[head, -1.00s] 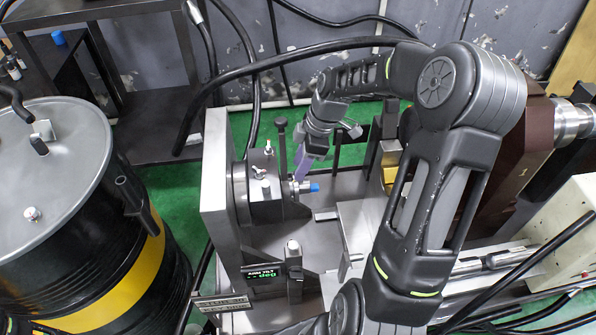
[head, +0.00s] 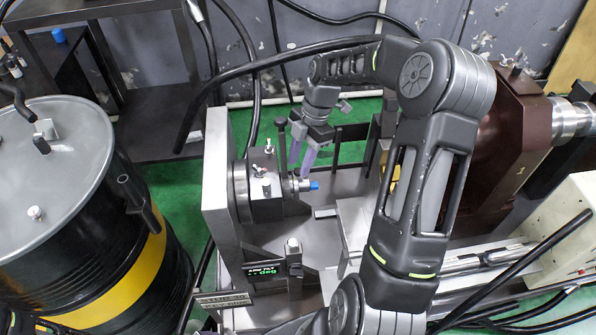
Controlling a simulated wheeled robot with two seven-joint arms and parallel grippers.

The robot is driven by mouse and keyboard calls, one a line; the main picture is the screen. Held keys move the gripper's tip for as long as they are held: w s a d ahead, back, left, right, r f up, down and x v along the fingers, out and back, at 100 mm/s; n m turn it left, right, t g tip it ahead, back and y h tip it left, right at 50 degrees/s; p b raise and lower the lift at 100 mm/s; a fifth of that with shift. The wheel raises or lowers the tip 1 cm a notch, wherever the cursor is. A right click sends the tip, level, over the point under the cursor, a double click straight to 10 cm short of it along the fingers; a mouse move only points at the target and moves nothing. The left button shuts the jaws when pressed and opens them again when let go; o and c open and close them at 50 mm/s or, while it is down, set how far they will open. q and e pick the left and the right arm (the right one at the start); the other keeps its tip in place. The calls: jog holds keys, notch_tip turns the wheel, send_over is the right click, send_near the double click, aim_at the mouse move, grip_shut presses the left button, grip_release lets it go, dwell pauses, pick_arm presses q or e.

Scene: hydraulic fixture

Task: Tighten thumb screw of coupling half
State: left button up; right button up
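The coupling half (head: 266,203) is a dark round block on the left fixture's upright silver plate (head: 218,190). Small silver thumb screws stand on it, one near its top (head: 268,150) and one lower on its near side (head: 266,186). A silver fitting with a blue tip (head: 314,186) sticks out to its right. My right gripper (head: 299,166) has two purple fingers with a gap between them. It is open and empty, pointing down just right of the coupling half, above and behind the blue-tipped fitting. My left gripper is out of view.
A small display (head: 265,271) stands at the fixture's front. A dark post (head: 281,135) rises behind the coupling half, close to my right gripper. A black hose (head: 232,78) arches overhead. A black drum (head: 75,235) stands left, and a brown housing (head: 515,140) right.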

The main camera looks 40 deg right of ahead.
jog(key=shift+f, duration=0.15)
jog(key=shift+f+b, duration=0.9)
jog(key=shift+f, duration=0.2)
jog(key=shift+c, duration=0.4)
grip_shut()
